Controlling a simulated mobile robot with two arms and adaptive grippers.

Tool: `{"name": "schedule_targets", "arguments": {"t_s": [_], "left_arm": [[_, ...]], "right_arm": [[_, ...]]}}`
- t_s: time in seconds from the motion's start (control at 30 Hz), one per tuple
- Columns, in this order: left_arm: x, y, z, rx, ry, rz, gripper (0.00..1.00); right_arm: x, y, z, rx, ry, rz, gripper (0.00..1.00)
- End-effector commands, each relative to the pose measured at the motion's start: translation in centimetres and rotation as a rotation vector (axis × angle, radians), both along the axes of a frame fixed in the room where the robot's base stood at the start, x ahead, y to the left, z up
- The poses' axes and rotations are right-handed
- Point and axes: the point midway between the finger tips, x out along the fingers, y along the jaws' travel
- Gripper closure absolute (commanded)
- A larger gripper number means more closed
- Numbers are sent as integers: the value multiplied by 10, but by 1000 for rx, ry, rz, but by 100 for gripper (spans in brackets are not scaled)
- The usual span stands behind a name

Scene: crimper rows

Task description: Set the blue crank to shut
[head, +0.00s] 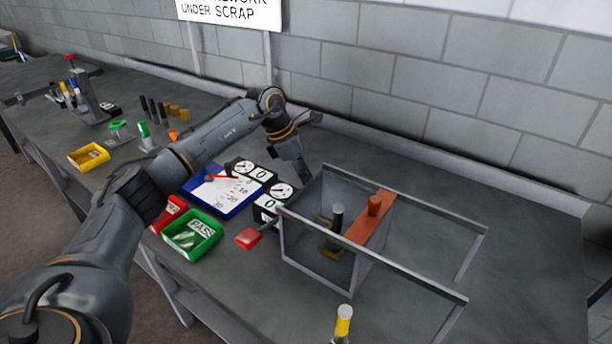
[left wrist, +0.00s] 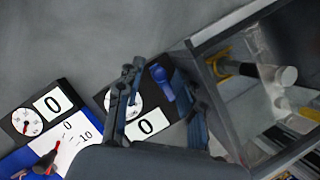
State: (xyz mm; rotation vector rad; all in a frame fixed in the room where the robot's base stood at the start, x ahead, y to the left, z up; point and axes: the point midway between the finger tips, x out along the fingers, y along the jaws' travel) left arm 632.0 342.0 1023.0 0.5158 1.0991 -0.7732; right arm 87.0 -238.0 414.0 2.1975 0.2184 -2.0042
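The blue crank (left wrist: 181,92) shows in the left wrist view, beside a black box with a round dial (left wrist: 122,102) and a "0" card. I cannot make it out in the head view, where my arm and the box crowd that spot. My left gripper (left wrist: 158,88) has its two dark fingers spread apart, one over the dial and one close to the crank's right side. I cannot tell whether that finger touches the crank. In the head view my left gripper (head: 303,174) points down behind the dial boxes, beside the grey frame. My right gripper is not in view.
A grey metal frame (head: 318,260) with an orange bar (head: 369,217) stands right of the dials. The bench's right end is clear.

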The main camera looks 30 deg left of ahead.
Motion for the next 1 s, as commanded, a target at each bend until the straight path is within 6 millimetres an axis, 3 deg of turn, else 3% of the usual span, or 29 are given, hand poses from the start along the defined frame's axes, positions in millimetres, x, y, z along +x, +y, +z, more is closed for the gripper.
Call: {"name": "schedule_targets", "arguments": {"t_s": [0.5, 1.0], "left_arm": [[-16, 21, 65, -2, -4, 2, 62], [-18, 24, 72, 0, -3, 1, 62]], "right_arm": [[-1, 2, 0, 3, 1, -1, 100], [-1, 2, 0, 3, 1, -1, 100]]}}
